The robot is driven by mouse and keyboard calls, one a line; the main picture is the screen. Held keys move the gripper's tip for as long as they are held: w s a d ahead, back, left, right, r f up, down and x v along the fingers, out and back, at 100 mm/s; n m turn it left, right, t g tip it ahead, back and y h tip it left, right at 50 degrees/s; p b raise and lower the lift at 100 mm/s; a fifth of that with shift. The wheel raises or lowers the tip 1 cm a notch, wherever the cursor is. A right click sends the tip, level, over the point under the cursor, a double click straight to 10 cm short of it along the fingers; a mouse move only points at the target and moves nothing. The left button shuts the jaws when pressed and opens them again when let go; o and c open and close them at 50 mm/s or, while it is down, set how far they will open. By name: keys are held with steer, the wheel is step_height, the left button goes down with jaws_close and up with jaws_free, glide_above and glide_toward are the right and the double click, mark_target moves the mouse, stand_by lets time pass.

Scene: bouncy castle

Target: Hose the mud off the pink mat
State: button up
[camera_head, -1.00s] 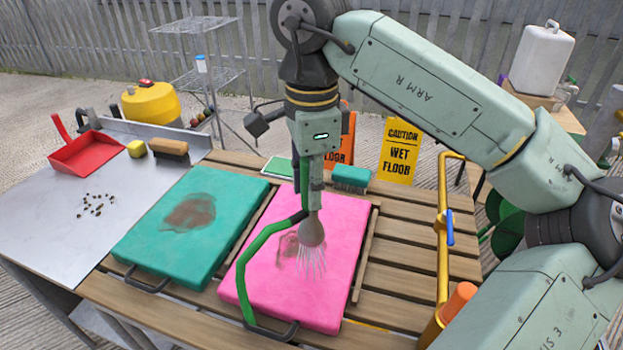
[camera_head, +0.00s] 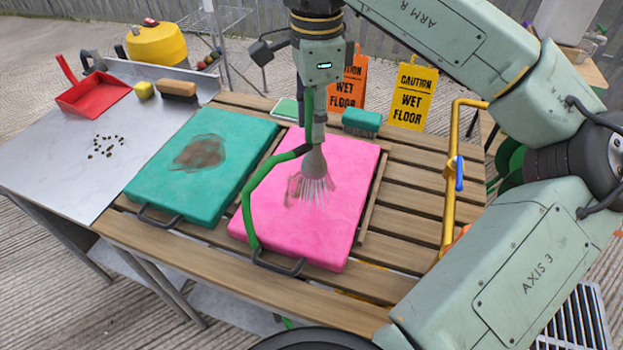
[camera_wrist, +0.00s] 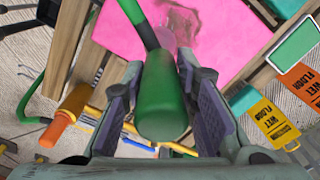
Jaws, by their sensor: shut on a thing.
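The pink mat (camera_head: 330,220) lies on the slatted wooden table, with its black handle toward the near edge. A faint brown mud smear (camera_head: 297,188) shows on it, left of the spray; the spray hides part of that area. My gripper (camera_head: 316,125) is over the mat's upper part, shut on the green hose wand (camera_wrist: 163,100). The grey spray head (camera_head: 315,163) points down and throws thin streams of water onto the mat. The green hose (camera_head: 250,200) runs from the wand over the mat's left side and off its near edge.
A teal mat (camera_head: 215,165) with a larger mud patch lies to the left. A teal brush (camera_head: 361,122) sits behind the pink mat, and wet-floor signs (camera_head: 410,95) stand beyond. A yellow pipe (camera_head: 450,180) with a blue lever rises at right. Bare slats (camera_head: 420,200) lie between.

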steer(key=shift+w+a+p, duration=0.2)
steer(key=shift+w+a, duration=0.15)
steer(key=shift+w, duration=0.4)
steer(key=shift+w+a+p, duration=0.2)
steer(key=shift+w+a, duration=0.15)
steer(key=shift+w, duration=0.35)
steer(key=shift+w+a+p, duration=0.2)
steer(key=shift+w+a, duration=0.15)
steer(key=shift+w, duration=0.4)
steer(key=shift+d, duration=0.1)
steer(key=shift+w+d, duration=0.2)
steer(key=shift+d, duration=1.15)
steer(key=shift+w+d, duration=0.2)
steer(key=shift+d, duration=1.1)
steer(key=s+a+b, duration=0.1)
steer(key=s+a, duration=0.4)
steer(key=a, duration=0.4)
steer(key=shift+a, duration=0.2)
steer(key=shift+r, duration=0.15)
stand_by(0.6)
step_height(320, 180, up, 7)
steer(key=p, duration=0.5)
stand_by(0.4)
